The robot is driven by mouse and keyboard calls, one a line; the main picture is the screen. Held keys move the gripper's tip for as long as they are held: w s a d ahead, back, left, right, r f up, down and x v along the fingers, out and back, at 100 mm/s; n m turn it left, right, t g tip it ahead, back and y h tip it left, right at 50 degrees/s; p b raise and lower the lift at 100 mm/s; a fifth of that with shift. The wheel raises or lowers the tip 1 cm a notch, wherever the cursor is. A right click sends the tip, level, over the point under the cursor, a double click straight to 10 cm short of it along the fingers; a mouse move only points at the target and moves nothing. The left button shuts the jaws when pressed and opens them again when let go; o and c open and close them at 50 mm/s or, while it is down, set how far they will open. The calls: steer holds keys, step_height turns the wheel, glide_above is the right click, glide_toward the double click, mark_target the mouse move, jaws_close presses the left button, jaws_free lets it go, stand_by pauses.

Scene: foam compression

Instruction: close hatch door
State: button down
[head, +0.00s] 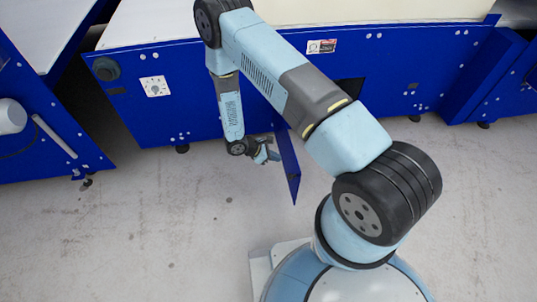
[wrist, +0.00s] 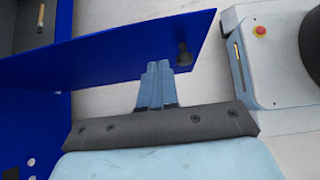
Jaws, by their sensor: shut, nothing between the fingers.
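The hatch door (head: 292,175) is a blue panel that stands open, jutting out from the blue machine front into the aisle. In the wrist view the door (wrist: 110,58) crosses the upper part, with a black knob (wrist: 184,52) near its free end. My gripper (head: 276,156) is just left of the door in the head view. In the wrist view its light-blue fingers (wrist: 158,68) are shut and empty, their tips overlapping the panel beside the knob. I cannot tell whether they touch it. The door's hinge is hidden in the head view by my arm.
A dark opening (head: 349,92) shows in the machine front (head: 400,75), partly behind my arm. More blue machine frames stand at left (head: 45,120) and right (head: 490,75). The grey floor (head: 150,225) in front is clear. A red button (wrist: 260,31) on my base shows in the wrist view.

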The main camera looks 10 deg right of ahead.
mark_target(295, 160)
steer(key=shift+d+f, duration=0.35)
steer(key=shift+d, duration=0.7)
steer(key=shift+d+f, duration=0.3)
steer(key=shift+d, duration=0.7)
steer(key=shift+d+f, duration=0.35)
steer(key=shift+d, duration=0.7)
